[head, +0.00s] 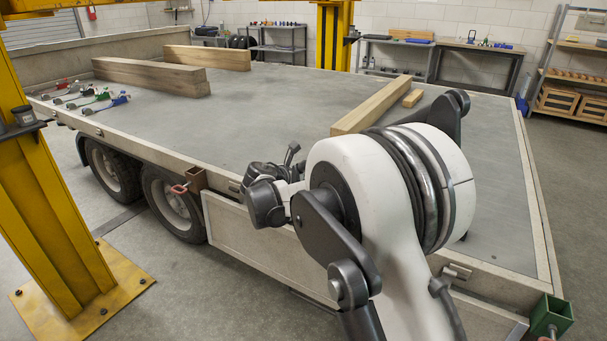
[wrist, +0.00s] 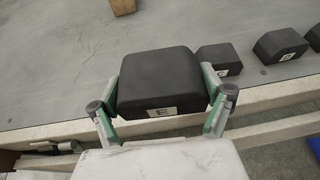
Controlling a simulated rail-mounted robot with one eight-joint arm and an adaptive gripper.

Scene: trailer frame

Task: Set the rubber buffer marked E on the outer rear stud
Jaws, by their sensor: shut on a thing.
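In the wrist view a black block-shaped rubber buffer with a white label marked E (wrist: 158,72) sits between the two green-and-grey fingers of my gripper (wrist: 160,88). The fingers press on its left and right sides, and its label faces my wrist. It is over the edge of the trailer bed; I cannot tell its height. In the head view my arm hides the gripper and the buffer. A red-brown bracket (head: 196,179) is on the trailer's near side and a green bracket (head: 550,315) is at the near right corner. I cannot tell which stud is the outer rear one.
More black buffers stand on the bed in the wrist view, one lettered C (wrist: 216,54), another labelled (wrist: 281,43), and one cut off at the right edge. Timber beams (head: 150,74) lie on the bed (head: 260,110). Yellow posts (head: 40,190) stand beside the trailer.

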